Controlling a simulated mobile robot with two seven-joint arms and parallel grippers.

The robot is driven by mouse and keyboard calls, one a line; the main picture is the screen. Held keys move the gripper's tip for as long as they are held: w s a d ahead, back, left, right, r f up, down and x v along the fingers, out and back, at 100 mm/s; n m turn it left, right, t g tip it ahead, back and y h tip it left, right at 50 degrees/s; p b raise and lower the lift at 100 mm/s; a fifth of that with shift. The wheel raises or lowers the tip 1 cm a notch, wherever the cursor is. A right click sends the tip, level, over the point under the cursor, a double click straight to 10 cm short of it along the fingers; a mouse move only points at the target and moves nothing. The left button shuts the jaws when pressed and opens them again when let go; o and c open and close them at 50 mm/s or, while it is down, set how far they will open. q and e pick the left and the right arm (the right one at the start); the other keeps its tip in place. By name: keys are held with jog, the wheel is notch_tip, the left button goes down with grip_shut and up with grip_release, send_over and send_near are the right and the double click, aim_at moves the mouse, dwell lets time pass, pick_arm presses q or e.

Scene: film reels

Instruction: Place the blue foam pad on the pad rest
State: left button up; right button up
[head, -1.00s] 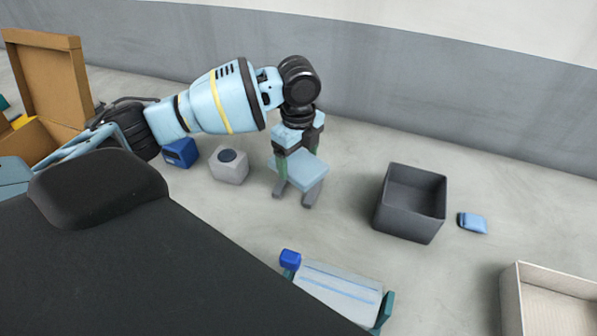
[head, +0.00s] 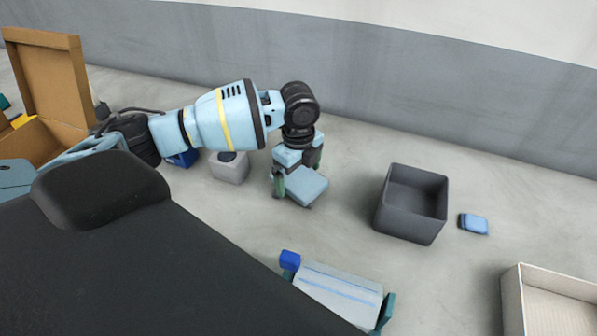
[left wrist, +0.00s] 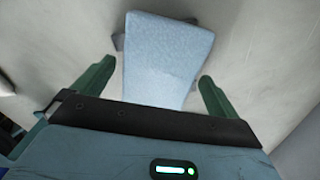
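The blue foam pad (head: 308,188) is a light-blue slab below my left gripper (head: 297,168) in the head view. In the left wrist view the pad (left wrist: 165,60) lies between and beyond the green fingertips of my left gripper (left wrist: 157,75), with a narrow gap to each finger. The gripper is open. Small grey parts of what looks like the pad rest (left wrist: 118,42) stick out at the side of the pad. The pad hides most of this rest, so full contact cannot be judged. My right gripper is not in view.
A dark grey bin (head: 383,215) stands to the right, with a small blue packet (head: 474,224) beside it. A grey box (head: 229,171) is at the left. A pale tray (head: 516,310) and a striped panel (head: 335,288) with teal ends are nearer.

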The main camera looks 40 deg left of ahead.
aim_at(300, 178)
pick_arm(q)
jog(key=shift+r, duration=0.1)
notch_tip(300, 178, up, 12)
jog(key=shift+p, duration=0.45)
jog(key=shift+r, duration=0.1)
jog(key=shift+d, duration=0.15)
